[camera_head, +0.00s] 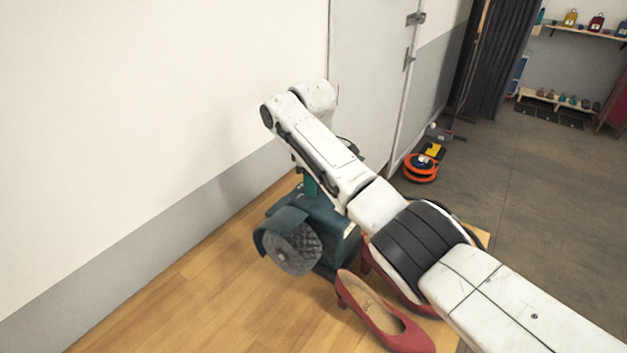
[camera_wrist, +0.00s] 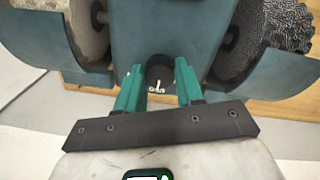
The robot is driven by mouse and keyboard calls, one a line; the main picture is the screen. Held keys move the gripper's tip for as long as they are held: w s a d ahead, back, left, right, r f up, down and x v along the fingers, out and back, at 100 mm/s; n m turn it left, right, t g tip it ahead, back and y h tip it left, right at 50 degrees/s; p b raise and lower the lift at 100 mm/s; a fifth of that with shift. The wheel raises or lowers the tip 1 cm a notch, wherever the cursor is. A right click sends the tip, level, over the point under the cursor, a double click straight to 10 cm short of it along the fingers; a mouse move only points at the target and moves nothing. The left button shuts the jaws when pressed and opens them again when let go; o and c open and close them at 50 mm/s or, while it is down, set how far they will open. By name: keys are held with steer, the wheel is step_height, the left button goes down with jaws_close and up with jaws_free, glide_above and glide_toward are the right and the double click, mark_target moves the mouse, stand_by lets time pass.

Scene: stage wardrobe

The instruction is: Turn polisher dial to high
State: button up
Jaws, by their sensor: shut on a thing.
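The polisher (camera_head: 318,222) is a dark teal machine on the wooden bench, with a grey textured wheel (camera_head: 293,250) under a guard facing the camera. In the wrist view the polisher body (camera_wrist: 165,28) fills the top centre, with wheels on both sides. Its dial (camera_wrist: 160,74) is a dark round knob on the front, with small white marks beside it. My gripper (camera_wrist: 159,82) has its two teal fingers on either side of the dial, shut on it. The dial's pointer and exact setting cannot be read. In the head view my arm hides the dial.
A pair of red shoes (camera_head: 378,318) is on the wooden bench (camera_head: 215,305) close beside the polisher, partly under my arm. A wall stands behind the bench. An orange round object (camera_head: 421,168) is on the floor beyond. The bench's left part is clear.

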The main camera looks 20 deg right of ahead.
steer(key=shift+m, duration=0.3)
steer(key=m+p, duration=0.1)
steer(key=m, duration=0.1)
steer(key=shift+a+r+m, duration=0.1)
steer(key=shift+a+m, duration=0.05)
steer(key=shift+m, duration=0.15)
steer(key=m, duration=0.2)
steer(key=shift+m, duration=0.4)
steer(key=m, duration=0.5)
steer(key=shift+m+b, duration=0.4)
steer(key=o, duration=1)
steer(key=shift+o, duration=0.2)
step_height(320, 180, up, 11)
steer(key=b, duration=0.2)
steer(key=shift+a+f, duration=0.2)
steer(key=shift+a, duration=0.15)
